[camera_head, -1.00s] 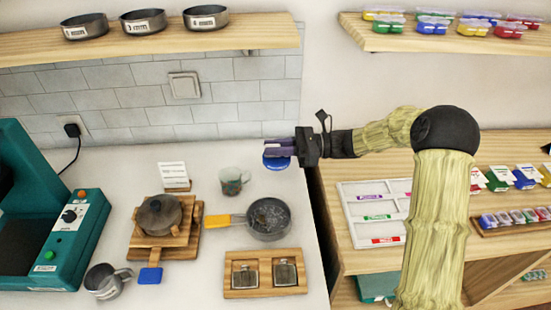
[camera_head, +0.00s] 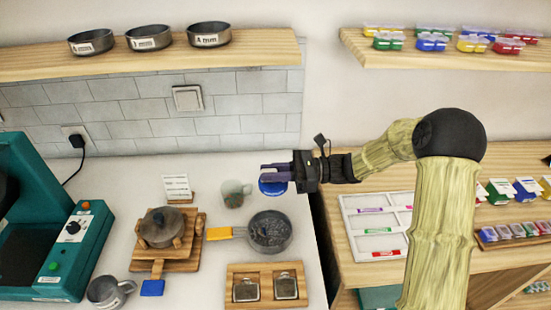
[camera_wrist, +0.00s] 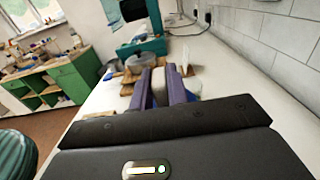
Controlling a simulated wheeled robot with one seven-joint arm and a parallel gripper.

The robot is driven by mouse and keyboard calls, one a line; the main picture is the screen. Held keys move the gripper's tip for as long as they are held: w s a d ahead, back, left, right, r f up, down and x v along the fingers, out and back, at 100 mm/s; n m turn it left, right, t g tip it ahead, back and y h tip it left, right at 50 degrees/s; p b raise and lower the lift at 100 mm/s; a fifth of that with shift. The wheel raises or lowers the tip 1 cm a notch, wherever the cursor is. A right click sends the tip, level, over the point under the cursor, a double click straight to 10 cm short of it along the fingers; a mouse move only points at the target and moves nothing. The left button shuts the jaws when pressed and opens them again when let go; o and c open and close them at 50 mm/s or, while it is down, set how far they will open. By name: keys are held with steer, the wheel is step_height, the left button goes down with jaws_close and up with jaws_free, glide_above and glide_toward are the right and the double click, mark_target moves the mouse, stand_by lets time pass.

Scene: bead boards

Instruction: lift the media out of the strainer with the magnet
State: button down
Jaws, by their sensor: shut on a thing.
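The strainer (camera_head: 270,248) is a dark round pan with a yellow handle (camera_head: 219,234), standing on the white counter. Dark contents (camera_head: 269,231) show inside it; their detail is too small to tell. My gripper (camera_head: 275,177) is shut on a blue round thing (camera_head: 272,188), which looks like the magnet. It holds it above the counter, in the picture just above the strainer. In the wrist view my purple fingers (camera_wrist: 162,90) close on a pale piece, with blue showing beneath them (camera_wrist: 187,92).
A patterned mug (camera_head: 233,195) stands left of my gripper. A lidded pot (camera_head: 160,228) sits on wooden boards. A metal mug (camera_head: 107,291) and a teal machine (camera_head: 62,250) are at left.

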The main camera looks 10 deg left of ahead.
steer(key=s+r+p, duration=0.1)
steer(key=s, duration=0.7)
steer(key=shift+d+p, duration=0.4)
steer(key=shift+r, duration=0.1)
step_height(320, 180, down, 7)
steer(key=b, duration=0.5)
steer(key=shift+b, duration=0.4)
steer(key=shift+s+f, duration=0.1)
steer(key=shift+f, duration=0.45)
steer(key=shift+w, duration=0.2)
